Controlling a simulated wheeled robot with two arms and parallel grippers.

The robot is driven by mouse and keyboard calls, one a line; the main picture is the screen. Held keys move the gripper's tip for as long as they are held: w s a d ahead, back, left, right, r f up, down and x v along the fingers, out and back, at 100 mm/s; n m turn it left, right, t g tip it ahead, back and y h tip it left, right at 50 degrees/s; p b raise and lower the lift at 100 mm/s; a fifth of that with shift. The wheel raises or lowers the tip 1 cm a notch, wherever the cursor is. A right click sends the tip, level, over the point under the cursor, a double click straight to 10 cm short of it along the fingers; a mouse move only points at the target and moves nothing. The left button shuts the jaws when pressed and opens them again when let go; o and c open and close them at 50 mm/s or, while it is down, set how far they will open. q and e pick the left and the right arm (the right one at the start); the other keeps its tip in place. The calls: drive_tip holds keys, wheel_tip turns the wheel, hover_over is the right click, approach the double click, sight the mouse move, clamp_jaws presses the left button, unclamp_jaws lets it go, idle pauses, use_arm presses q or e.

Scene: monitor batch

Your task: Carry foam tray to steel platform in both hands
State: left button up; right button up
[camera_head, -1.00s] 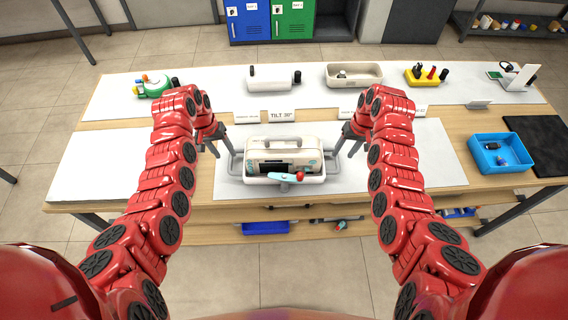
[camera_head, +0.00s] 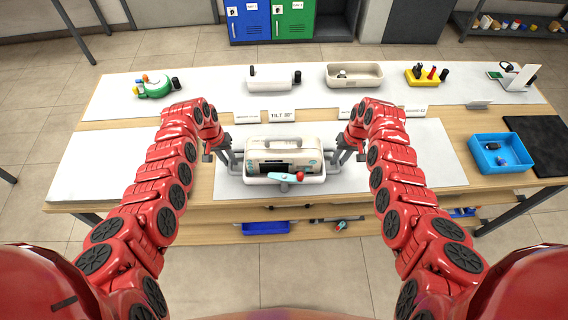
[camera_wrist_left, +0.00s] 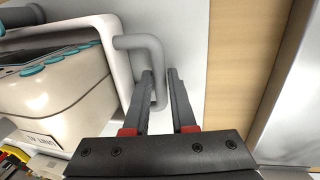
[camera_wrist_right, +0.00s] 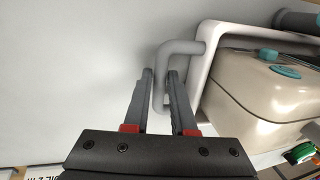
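The foam tray (camera_head: 318,180) is pale with grey looped handles at both ends. It stands on the grey mat at the table's middle and carries a cream monitor (camera_head: 284,158). My left gripper (camera_head: 222,155) is at the left handle; in the left wrist view its fingers (camera_wrist_left: 159,80) stand apart on either side of the handle bar (camera_wrist_left: 142,44). My right gripper (camera_head: 346,154) is at the right handle; in the right wrist view its fingers (camera_wrist_right: 161,78) stand apart around that bar (camera_wrist_right: 180,47). I cannot identify the steel platform with certainty; a pale flat slab (camera_head: 105,165) lies at the left.
A blue bin (camera_head: 499,153) and a black mat (camera_head: 541,143) are at the right. The back strip holds a green device (camera_head: 154,88), a white device (camera_head: 274,78), a beige tray (camera_head: 353,75) and a yellow holder (camera_head: 425,76). Small signs stand behind the foam tray.

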use_arm(q)
clamp_jaws()
use_arm(e)
clamp_jaws()
idle(0.8)
